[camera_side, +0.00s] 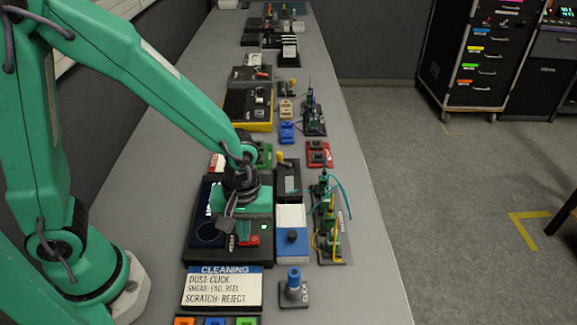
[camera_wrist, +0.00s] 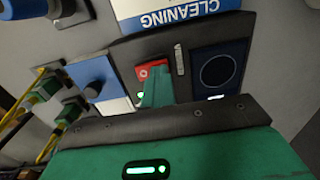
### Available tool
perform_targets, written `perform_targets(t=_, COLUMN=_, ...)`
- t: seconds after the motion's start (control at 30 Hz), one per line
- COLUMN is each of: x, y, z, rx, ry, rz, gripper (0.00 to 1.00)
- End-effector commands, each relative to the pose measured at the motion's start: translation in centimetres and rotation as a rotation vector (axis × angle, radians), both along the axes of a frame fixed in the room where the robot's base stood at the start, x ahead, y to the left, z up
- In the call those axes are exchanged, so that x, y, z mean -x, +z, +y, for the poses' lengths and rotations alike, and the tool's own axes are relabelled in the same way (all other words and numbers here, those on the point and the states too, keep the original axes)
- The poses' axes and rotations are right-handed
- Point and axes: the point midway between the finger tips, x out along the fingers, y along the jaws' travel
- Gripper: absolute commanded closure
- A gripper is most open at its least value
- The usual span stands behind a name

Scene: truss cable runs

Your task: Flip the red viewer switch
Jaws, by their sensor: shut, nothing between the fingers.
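The red viewer switch (camera_side: 252,240) sits at the front of the black viewer box (camera_side: 198,255), beside a dark round window. It also shows in the wrist view (camera_wrist: 145,73), partly covered by my green fingers. My gripper (camera_wrist: 157,80) is shut and empty, with its tips over or right at the switch. I cannot tell whether they touch it. A small green light (camera_side: 264,227) glows on the box near the switch. In the side view my wrist hides part of the box.
A white-and-blue box (camera_side: 291,240) with a dark knob stands right of the viewer. A "CLEANING" sign (camera_side: 222,288) and a blue cleaning pen holder (camera_side: 294,288) are in front. Connector stands with cables (camera_side: 331,235) lie farther right. Bare grey bench (camera_side: 365,265) runs along the right edge.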

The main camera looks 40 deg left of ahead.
Motion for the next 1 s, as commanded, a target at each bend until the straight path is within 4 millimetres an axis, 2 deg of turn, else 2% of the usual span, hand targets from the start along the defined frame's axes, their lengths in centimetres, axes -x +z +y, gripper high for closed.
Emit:
perform_targets(t=0.03, x=-0.3, y=-0.8, z=-0.4, rx=0.004, ry=-0.006, rz=-0.01, gripper=1.0)
perform_targets(t=0.57, x=-0.5, y=-0.4, z=-0.8, rx=0.006, ry=-0.017, rz=-0.015, gripper=1.0)
perform_targets(t=0.77, x=-0.5, y=0.6, z=-0.7, rx=0.006, ry=-0.013, rz=-0.014, gripper=1.0)
perform_targets(t=1.0, x=-0.2, y=3.3, z=-0.3, rx=0.001, ry=0.0, rz=-0.003, gripper=1.0)
